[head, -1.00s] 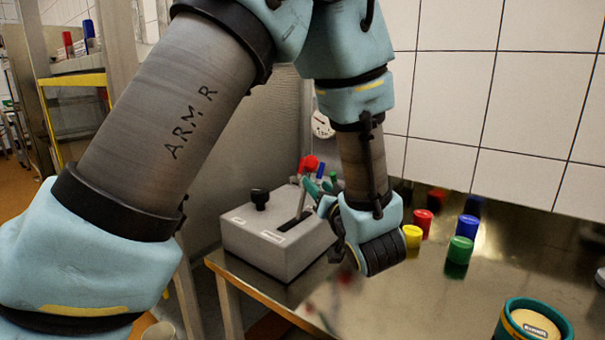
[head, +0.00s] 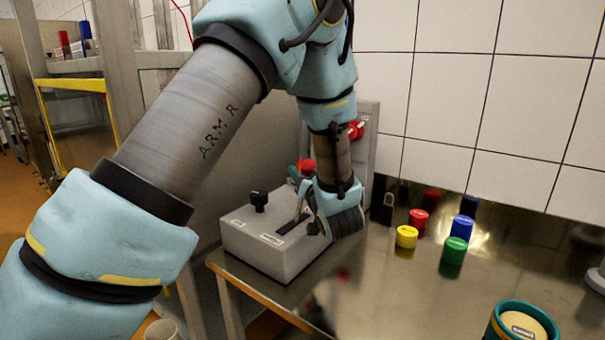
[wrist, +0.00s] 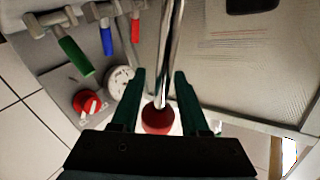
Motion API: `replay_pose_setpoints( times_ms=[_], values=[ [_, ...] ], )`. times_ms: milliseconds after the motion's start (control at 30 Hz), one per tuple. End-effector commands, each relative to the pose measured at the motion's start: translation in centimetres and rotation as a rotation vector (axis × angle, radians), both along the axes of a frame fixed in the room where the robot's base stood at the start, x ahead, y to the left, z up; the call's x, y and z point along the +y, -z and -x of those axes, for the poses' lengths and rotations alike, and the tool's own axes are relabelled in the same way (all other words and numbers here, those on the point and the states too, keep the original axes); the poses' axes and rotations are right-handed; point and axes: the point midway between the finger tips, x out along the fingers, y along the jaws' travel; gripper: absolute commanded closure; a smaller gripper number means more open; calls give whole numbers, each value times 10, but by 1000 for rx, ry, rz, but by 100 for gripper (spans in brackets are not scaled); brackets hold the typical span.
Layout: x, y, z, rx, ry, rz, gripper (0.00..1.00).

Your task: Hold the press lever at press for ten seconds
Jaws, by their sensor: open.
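The press lever is a metal rod with a red ball (head: 306,166), standing up out of a slot in a grey box (head: 262,245) at the table's left corner. My gripper (head: 306,190) is at the lever, partly hidden by my wrist. In the wrist view, the open fingers (wrist: 159,76) stand either side of the lever's shiny rod (wrist: 171,50), and the red ball (wrist: 158,119) lies between them near the palm. I cannot tell whether either finger touches it. The labels on the box are too small to read.
A black knob (head: 259,198) stands on the box, left of the lever. Yellow (head: 407,237), red (head: 418,220), blue (head: 462,228) and green (head: 455,249) cylinders stand on the steel table. A teal-rimmed mould (head: 521,325) is at front right. A gauge (wrist: 120,82) and red valve (wrist: 88,103) are nearby.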

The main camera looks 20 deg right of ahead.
Motion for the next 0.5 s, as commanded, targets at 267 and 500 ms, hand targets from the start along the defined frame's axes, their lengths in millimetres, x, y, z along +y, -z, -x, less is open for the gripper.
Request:
replay_pose_setpoints(
  times_ms=[267,500],
  values=[
    [0,0,0,0,0,0,79],
    [0,0,0,-1,0,0,100]
  ],
)
